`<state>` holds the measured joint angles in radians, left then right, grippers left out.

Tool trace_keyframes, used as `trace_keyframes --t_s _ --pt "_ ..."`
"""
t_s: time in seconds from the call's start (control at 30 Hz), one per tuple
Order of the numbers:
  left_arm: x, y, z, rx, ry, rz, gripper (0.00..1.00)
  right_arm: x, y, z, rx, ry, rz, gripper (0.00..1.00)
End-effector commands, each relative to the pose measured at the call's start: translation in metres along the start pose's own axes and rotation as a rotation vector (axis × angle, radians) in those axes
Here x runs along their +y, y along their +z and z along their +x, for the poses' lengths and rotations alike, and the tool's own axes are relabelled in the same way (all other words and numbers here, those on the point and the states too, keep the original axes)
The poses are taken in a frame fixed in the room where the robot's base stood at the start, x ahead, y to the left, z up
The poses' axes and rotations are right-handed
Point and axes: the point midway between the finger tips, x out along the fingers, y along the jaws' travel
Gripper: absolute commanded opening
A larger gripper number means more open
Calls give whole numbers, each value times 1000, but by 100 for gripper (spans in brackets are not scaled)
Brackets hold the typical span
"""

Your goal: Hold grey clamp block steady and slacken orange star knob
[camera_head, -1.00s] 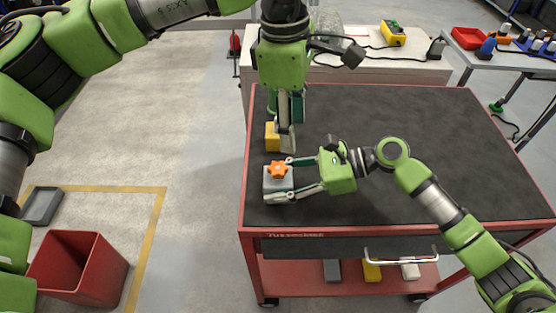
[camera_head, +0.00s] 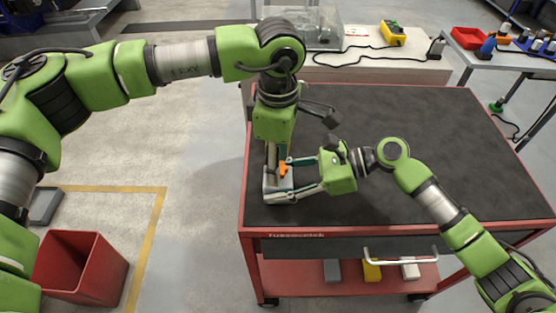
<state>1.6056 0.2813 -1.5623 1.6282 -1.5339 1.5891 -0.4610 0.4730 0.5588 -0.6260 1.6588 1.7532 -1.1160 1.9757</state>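The grey clamp block (camera_head: 272,184) stands near the left edge of the red table's dark top. The orange star knob (camera_head: 284,169) is on top of it, partly covered. My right gripper (camera_head: 287,178) comes in from the right, with one finger along the far side of the block and one along the near side; it looks shut on the block. My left gripper (camera_head: 277,168) points down at the knob from above. Its fingers are beside the knob, but I cannot tell whether they touch or grip it.
The red table (camera_head: 335,232) has mostly free top to the right and behind. A red bin (camera_head: 80,268) stands on the floor at left. A white bench (camera_head: 365,72) with a yellow device (camera_head: 393,33) is behind.

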Motion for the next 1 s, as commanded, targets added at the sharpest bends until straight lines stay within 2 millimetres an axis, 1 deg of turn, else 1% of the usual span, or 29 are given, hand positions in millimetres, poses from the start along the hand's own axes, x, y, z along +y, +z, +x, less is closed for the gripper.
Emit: trace_keyframes --t_s 0.27,0.3,0.37,0.4,0.43,0.47,0.77,1.0 --pt "0 0 3 -1 0 0 46 0 -1 0 1 -1 1 6" --pt "0 0 3 -1 0 0 44 0 -1 0 1 -1 1 6" --pt "0 0 2 -1 0 0 28 0 -1 0 1 -1 1 6" --pt "0 0 2 -1 0 0 18 0 -1 0 1 -1 1 6" --pt "0 0 2 -1 0 0 10 0 -1 0 1 -1 1 6" --pt "0 0 2 -1 0 0 8 0 -1 0 1 -1 1 6" --pt "0 0 2 -1 -1 -18 8 0 -1 0 1 -1 1 6" --pt "0 1 2 -1 -2 -128 8 0 -1 0 1 -1 1 6"
